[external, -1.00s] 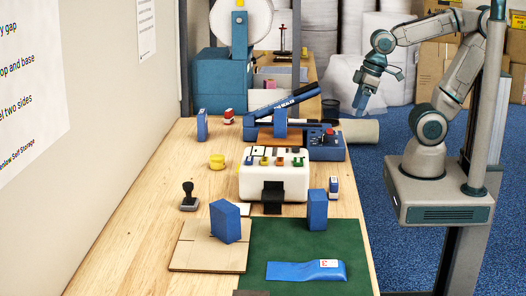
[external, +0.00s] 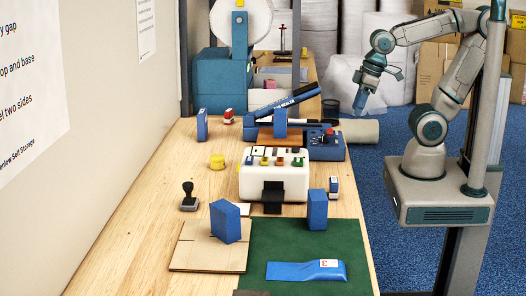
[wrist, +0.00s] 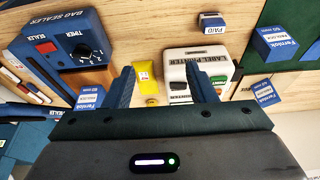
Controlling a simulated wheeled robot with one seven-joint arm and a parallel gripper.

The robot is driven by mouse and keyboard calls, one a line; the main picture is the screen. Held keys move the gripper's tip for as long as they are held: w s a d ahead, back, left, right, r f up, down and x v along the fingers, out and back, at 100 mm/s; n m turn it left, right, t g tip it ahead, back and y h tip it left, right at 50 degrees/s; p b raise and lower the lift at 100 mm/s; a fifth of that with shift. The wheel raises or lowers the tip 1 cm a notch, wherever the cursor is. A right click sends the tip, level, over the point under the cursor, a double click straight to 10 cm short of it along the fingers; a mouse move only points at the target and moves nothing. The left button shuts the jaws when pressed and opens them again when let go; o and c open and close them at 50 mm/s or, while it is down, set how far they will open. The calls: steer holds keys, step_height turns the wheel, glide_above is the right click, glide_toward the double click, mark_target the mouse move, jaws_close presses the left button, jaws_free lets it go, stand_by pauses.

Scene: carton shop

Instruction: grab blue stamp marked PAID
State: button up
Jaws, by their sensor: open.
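The blue stamp marked PAID (wrist: 212,24) shows near the top of the wrist view, its label on a pale side, on the wooden bench beside the label printer. In the external view a small blue-and-white stamp (external: 333,187) stands upright near the bench's right edge, right of the printer; its lettering is too small to read there. My gripper (external: 360,106) hangs past the bench's right edge, beyond the bag sealer and apart from the stamp. In the wrist view its two blue fingers (wrist: 160,78) are spread with nothing held between them.
The white label printer (external: 274,183) stands beside the stamp, and the blue bag sealer (external: 326,150) is farther back. Blue boxes (external: 317,210) stand nearer the camera by the green mat (external: 300,245). A black-handled stamp (external: 188,197) and a red one (external: 228,116) are on the left.

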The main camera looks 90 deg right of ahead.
steer(key=w+a+f+m+g+b, duration=0.2)
steer(key=w+a+f+m+b, duration=0.45)
steer(key=b, duration=0.65)
steer(key=m+g+b, duration=0.2)
steer(key=m+b, duration=0.9)
glide_toward(334, 179)
step_height(334, 179, down, 12)
steer(key=b, duration=0.4)
steer(key=shift+s+a, duration=0.1)
steer(key=shift+s, duration=0.05)
steer(key=c, duration=1.1)
